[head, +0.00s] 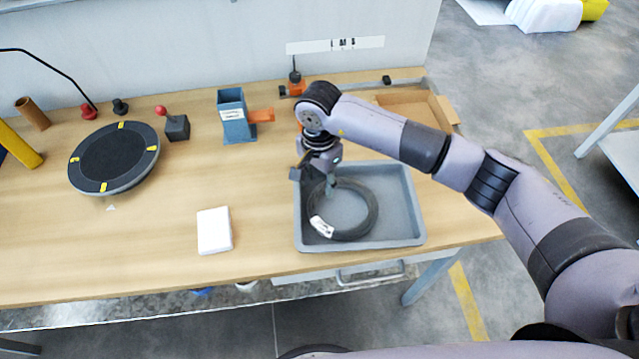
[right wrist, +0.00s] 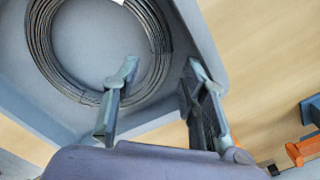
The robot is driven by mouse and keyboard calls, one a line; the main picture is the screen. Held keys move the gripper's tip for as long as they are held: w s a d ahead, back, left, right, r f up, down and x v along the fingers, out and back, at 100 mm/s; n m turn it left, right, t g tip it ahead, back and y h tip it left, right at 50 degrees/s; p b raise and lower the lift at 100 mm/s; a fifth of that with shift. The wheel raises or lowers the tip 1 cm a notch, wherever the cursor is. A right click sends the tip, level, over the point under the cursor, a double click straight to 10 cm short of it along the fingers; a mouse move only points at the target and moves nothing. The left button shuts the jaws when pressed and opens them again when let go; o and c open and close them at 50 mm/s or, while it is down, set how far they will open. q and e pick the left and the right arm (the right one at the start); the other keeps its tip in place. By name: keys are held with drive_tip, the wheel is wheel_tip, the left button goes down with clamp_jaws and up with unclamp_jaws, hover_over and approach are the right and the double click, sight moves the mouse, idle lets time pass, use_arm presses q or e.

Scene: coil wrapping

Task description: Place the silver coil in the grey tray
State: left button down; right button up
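The silver coil (head: 372,218), a dark grey ring of wire with a white tag, lies inside the grey tray (head: 412,212), toward its left side. The coil also shows in the right wrist view (right wrist: 157,70), with the tray's wall (right wrist: 200,38) beside it. My right gripper (head: 314,182) is over the tray's back left part, at the coil's far edge. One finger overlaps the coil's edge in that view; contact cannot be told. My left gripper is out of view.
A white block (head: 214,231) lies left of the tray. A round dark turntable (head: 114,157) stands at the left. A blue holder (head: 233,115) with an orange part and a cardboard box (head: 440,112) are at the back. The table between turntable and tray is mostly clear.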

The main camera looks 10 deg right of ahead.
wheel_tip(320, 180, up, 11)
drive_tip(key=b, duration=0.3)
drive_tip(key=shift+f, duration=0.15)
drive_tip(key=shift+f, duration=0.1)
